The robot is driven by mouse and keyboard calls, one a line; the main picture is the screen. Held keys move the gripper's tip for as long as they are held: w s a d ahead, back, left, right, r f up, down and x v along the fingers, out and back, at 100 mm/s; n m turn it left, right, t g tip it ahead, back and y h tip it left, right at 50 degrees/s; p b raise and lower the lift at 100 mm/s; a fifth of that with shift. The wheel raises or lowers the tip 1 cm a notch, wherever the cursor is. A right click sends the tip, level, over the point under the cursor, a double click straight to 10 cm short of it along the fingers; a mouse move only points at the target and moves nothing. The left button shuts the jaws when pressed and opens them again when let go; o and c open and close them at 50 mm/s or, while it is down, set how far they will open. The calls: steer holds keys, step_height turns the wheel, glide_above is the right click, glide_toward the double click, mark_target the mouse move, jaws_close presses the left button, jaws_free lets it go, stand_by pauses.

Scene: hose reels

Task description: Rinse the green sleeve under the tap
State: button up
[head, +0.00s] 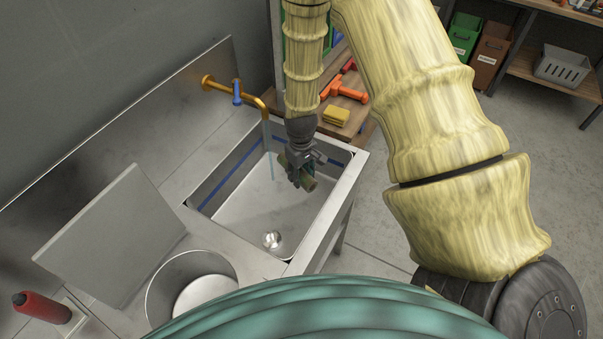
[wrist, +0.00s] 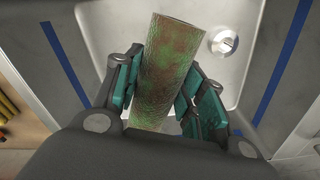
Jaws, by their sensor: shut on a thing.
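My gripper (head: 300,173) is over the sink basin (head: 255,208), pointing down, shut on the green sleeve (head: 310,184). In the wrist view the sleeve (wrist: 165,72) is a tube mottled green and rusty brown, held between the teal finger pads (wrist: 165,95). Its lower end is hidden by my gripper's body. The brass tap (head: 222,86) with a blue lever (head: 237,92) reaches over the basin from the back wall. A thin pale stream (head: 269,150) falls from its spout. The sleeve appears just right of the stream; I cannot tell whether water touches it.
A drain (head: 271,239) shows in the basin floor. Left of the basin are a leaning grey board (head: 110,235), a round metal pot (head: 190,285) and a red bottle (head: 42,307).

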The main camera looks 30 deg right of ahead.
steer(key=w, duration=0.2)
steer(key=w+f+b, duration=0.1)
steer(key=w, duration=0.1)
steer(key=w+f+b, duration=0.1)
steer(key=w, duration=0.1)
steer(key=shift+w+a+f, duration=0.2)
steer(key=shift+w+a, duration=0.2)
steer(key=w+f+b, duration=0.1)
steer(key=w+b, duration=0.1)
steer(key=w, duration=0.4)
steer(key=shift+a+f, duration=0.3)
steer(key=shift+a, duration=0.1)
steer(key=shift+s+a, duration=0.1)
steer(key=shift+a, duration=0.05)
stand_by(1.0)
steer(key=shift+s+a, duration=0.15)
steer(key=shift+a, duration=0.1)
stand_by(2.1)
steer(key=shift+d, duration=0.1)
steer(key=s+d+r+p, duration=0.3)
steer(key=s+d, duration=0.2)
steer(key=s, duration=0.3)
steer(key=shift+s+p, duration=0.3)
steer(key=shift+p, duration=0.1)
stand_by(0.5)
stand_by(0.7)
